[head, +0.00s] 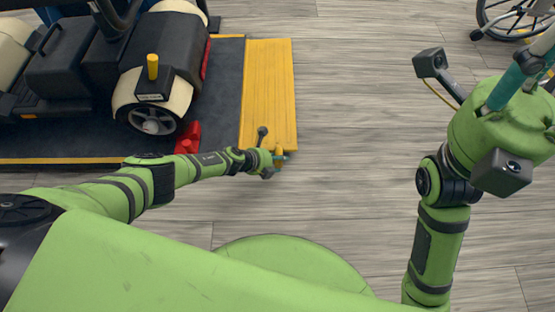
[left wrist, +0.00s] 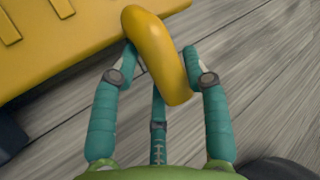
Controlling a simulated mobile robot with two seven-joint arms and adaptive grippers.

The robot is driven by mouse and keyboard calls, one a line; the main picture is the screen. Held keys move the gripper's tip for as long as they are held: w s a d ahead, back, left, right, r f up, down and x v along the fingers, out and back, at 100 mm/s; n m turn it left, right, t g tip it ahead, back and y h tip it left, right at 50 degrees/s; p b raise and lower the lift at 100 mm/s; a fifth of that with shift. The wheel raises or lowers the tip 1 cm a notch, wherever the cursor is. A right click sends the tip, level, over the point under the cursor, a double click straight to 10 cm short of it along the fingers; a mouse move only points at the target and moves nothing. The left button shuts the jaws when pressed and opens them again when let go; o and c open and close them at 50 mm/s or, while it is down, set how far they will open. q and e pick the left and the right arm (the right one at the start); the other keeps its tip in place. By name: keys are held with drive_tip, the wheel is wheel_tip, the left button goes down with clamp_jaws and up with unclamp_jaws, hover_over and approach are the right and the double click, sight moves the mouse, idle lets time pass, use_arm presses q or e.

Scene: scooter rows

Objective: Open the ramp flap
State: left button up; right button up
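The yellow ribbed ramp flap (head: 268,85) sits along the right edge of the dark platform; its exact tilt is hard to judge. A rounded yellow handle (left wrist: 160,55) is at its near end, and part of the flap (left wrist: 60,40) fills the upper left of the left wrist view. My left gripper (head: 277,158) is at this handle. In the left wrist view its teal fingers (left wrist: 161,62) lie against both sides of the handle, closed on it. My right gripper (head: 528,68) is raised at the right, partly cut off by the frame, with its fingertips unclear.
A scooter (head: 150,85) with cream fenders stands on the dark platform (head: 222,85), left of the flap. A red block-like part (head: 188,138) is by its wheel. A wheelchair wheel (head: 510,15) shows at the top right. The wooden floor (head: 360,100) right of the flap is clear.

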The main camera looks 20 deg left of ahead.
use_arm(q)
drive_tip(key=shift+w+r, duration=0.15)
idle(0.3)
drive_tip(key=shift+a+r, duration=0.15)
drive_tip(key=shift+r, duration=0.3)
drive_tip(key=v, duration=1.1)
drive_tip(key=shift+s+a+f, duration=0.15)
drive_tip(key=shift+s+f, duration=0.05)
drive_tip(key=shift+s, duration=0.2)
